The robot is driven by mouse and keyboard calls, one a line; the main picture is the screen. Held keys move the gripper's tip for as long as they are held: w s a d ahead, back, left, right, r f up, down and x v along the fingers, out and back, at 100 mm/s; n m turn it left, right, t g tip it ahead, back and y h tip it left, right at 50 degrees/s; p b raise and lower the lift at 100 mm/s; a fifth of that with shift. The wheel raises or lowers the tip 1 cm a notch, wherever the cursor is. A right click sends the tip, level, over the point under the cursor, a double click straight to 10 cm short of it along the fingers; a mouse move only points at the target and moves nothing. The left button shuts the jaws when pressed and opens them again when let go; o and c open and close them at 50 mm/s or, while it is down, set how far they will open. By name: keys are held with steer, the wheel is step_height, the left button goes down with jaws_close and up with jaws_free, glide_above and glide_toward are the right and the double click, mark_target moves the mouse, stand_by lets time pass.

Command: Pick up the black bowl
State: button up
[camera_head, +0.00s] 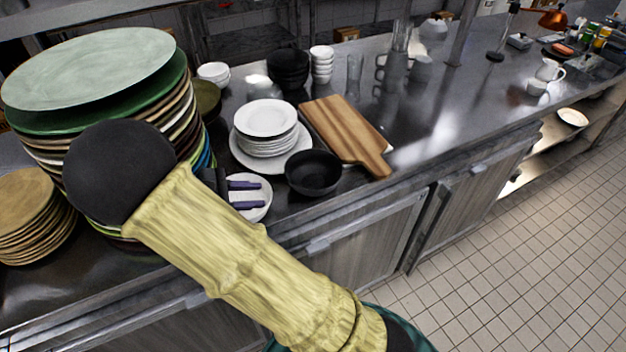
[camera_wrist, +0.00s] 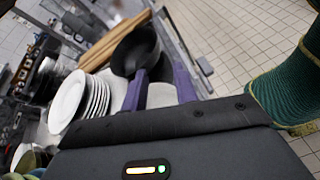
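The black bowl (camera_head: 313,172) stands upright on the steel counter near its front edge, right of a small white plate and in front of a stack of white plates. It looks empty. In the wrist view the black bowl (camera_wrist: 136,50) lies just beyond the fingertips. My gripper (camera_head: 260,195) is left of the bowl, over the small white plate (camera_head: 262,211). Its two purple fingers point toward the bowl and are apart, with nothing held between them. They also show in the wrist view (camera_wrist: 160,74). Whether a finger touches the rim cannot be told.
A wooden cutting board (camera_head: 345,130) lies right behind the bowl. White plates (camera_head: 266,118) are stacked behind it. A tall stack of large plates (camera_head: 90,65) stands left, partly behind my arm. A stack of black bowls (camera_head: 289,66) stands at the back. Floor (camera_head: 500,260) is clear in front.

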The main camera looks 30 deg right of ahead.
steer(key=shift+w+a+r, duration=0.15)
steer(key=shift+a+r, duration=0.05)
steer(key=shift+d, duration=0.1)
steer(key=p+x, duration=0.1)
steer(key=x, duration=1)
steer(key=shift+w+d, duration=0.2)
steer(key=shift+d, duration=0.1)
steer(key=shift+d+f, duration=0.15)
steer(key=shift+d, duration=0.15)
steer(key=shift+s+a, duration=0.1)
steer(key=shift+s, duration=0.15)
